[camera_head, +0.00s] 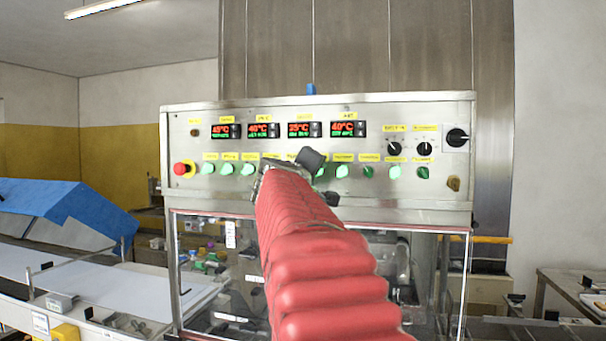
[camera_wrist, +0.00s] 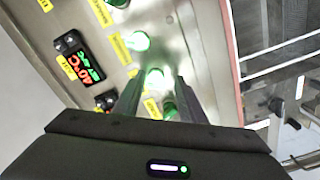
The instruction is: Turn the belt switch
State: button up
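A steel control panel (camera_head: 182,130) carries a row of green-lit switches (camera_head: 227,169) with yellow labels too blurred to read, so I cannot tell which is the belt switch. My gripper (camera_head: 312,160) is dark, at the end of my red-sleeved arm, in front of the middle of the row. It hides part of the row. In the wrist view my gripper's (camera_wrist: 160,85) two fingers point at the panel, apart, with a lit green switch (camera_wrist: 154,77) seen between their tips and a darker green switch (camera_wrist: 170,109) below it. I cannot tell whether they touch it.
A red emergency button (camera_head: 180,169) is at the panel's left. Temperature displays (camera_head: 262,130) are above the row. Black knobs (camera_head: 394,148) and a larger black rotary switch (camera_head: 457,138) are at the right. A glass-fronted machine (camera_head: 215,270) stands below, beside a white conveyor (camera_head: 130,290).

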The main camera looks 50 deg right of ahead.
jog(key=shift+o, duration=0.4)
jog(key=shift+a+r, duration=0.1)
jog(key=shift+r, duration=0.1)
jog(key=v, duration=1.3)
jog(key=shift+s+a, duration=0.2)
jog(key=shift+a, duration=0.1)
jog(key=shift+f, duration=0.1)
